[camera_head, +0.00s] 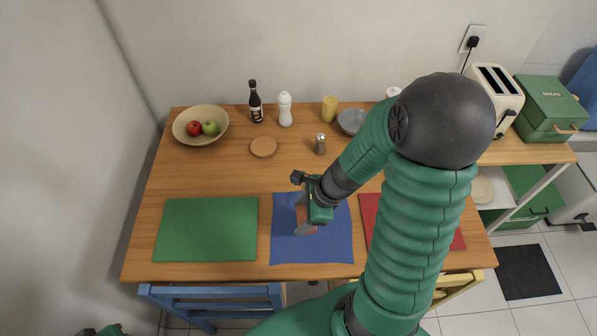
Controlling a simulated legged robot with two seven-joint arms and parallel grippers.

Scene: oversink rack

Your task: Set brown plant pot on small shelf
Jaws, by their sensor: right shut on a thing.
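My right gripper (309,198) is over the blue placemat, shut on a reddish-brown thing that looks like the brown plant pot (304,229). The gripper hides much of the pot, and I cannot tell whether it touches the mat. A small wood-topped shelf unit (545,153) with white lower boards stands to the right of the table. My arm hides part of its left side. Part of my left arm shows at the bottom left edge (103,331); its fingers cannot be made out.
The wooden table (210,170) holds a green placemat (207,229), a blue placemat (340,240), a red placemat (458,240), a fruit bowl (218,113), bottles and a grinder (320,145). A toaster (497,90) and green bread box (548,105) occupy the unit's top. Chairs stand in front.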

